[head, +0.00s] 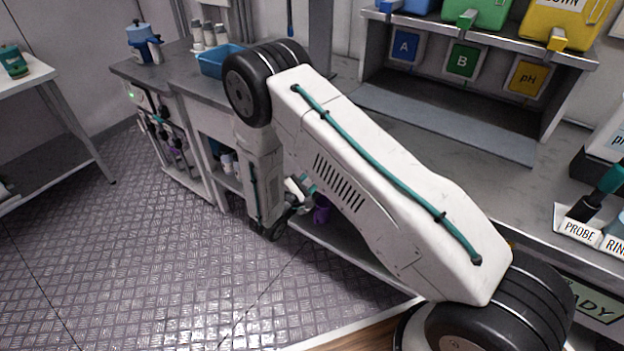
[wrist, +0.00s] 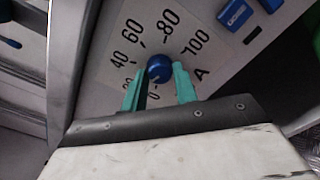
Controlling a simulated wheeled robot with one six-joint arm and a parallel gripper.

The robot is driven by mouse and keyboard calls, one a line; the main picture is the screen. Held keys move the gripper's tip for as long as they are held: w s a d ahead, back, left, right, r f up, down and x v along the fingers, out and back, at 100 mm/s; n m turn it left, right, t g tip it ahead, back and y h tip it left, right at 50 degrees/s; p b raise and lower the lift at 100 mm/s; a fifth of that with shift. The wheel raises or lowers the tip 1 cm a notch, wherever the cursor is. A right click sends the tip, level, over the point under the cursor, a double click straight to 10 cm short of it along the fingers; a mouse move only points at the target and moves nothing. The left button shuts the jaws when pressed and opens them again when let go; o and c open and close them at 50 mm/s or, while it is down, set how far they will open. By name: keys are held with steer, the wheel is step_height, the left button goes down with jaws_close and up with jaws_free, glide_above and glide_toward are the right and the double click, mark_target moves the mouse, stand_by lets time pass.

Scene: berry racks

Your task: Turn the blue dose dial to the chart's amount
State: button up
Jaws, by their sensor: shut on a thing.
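The blue dose dial (wrist: 159,68) is a round knob on a pale panel in the wrist view. A printed scale around it reads 0, 40, 60, 80 and 100, with one low number partly covered, and a letter A. My gripper (wrist: 160,80) has its two teal fingers on either side of the dial, shut on it. The dial's pointer is too small to read for certain. I cannot make out a chart with amounts in either view.
A blue button (wrist: 234,14) sits on the same panel, right of the dial. In the head view, a shelf (head: 470,37) holds blue, green and yellow containers above cards A, B and pH. A blue bin (head: 215,62) stands on the counter. The floor at left is clear.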

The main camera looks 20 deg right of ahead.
stand_by(0.4)
steer(key=o, duration=1)
steer(key=shift+c, duration=0.2)
steer(key=shift+a, duration=0.1)
steer(key=v, duration=0.7)
steer(key=shift+s+a, duration=0.25)
